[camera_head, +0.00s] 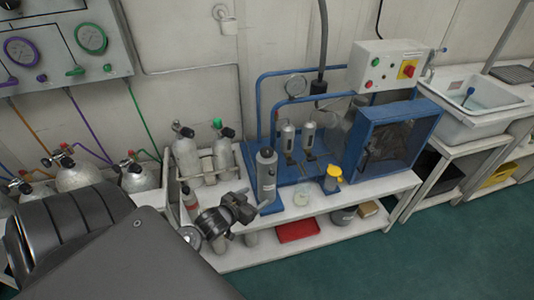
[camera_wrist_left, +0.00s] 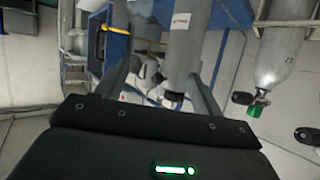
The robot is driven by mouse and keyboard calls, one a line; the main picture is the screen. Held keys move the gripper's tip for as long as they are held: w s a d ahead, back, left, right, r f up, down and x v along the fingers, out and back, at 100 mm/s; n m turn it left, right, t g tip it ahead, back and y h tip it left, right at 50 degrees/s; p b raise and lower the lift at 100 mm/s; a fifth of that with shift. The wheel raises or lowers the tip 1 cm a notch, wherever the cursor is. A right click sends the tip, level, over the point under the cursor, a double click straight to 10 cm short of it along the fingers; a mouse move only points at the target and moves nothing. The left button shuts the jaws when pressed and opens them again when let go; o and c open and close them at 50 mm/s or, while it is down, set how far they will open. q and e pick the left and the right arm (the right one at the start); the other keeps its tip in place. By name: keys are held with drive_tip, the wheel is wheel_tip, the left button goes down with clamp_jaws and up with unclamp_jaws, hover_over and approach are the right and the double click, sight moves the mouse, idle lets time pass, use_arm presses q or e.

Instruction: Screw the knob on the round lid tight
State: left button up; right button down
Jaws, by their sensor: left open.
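A grey upright canister (camera_head: 266,180) stands at the left front of the blue frame on the bench. A small dark part, which may be the knob (camera_head: 266,152), shows on its round top. My left gripper (camera_head: 251,203) is open, low beside the canister in the head view. In the left wrist view, which looks upside down, the canister (camera_wrist_left: 188,45) shows beyond and between the spread fingers (camera_wrist_left: 163,75), its dark end towards them. I cannot tell whether the fingers touch it. How tight the knob sits cannot be seen. My right gripper is not in view.
Two gas cylinders (camera_head: 222,155) stand close left of the canister. A blue box with a clear door (camera_head: 392,140) stands further right. A red tray (camera_head: 298,230) lies on the lower shelf.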

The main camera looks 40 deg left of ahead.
sight(262, 156)
use_arm(q)
drive_tip(key=w+a+r+t+h, duration=0.2)
drive_tip(key=w+a+r+t, duration=0.3)
drive_tip(key=a+r, duration=0.15)
drive_tip(key=shift+y, duration=0.3)
drive_tip(key=w, duration=0.7)
drive_tip(key=w+p, duration=0.1)
drive_tip(key=w, duration=0.2)
drive_tip(key=shift+w+a+f, duration=0.2)
drive_tip(key=shift+w+f, duration=0.1)
drive_tip(key=shift+f, duration=0.1)
drive_tip(key=shift+c, duration=0.2)
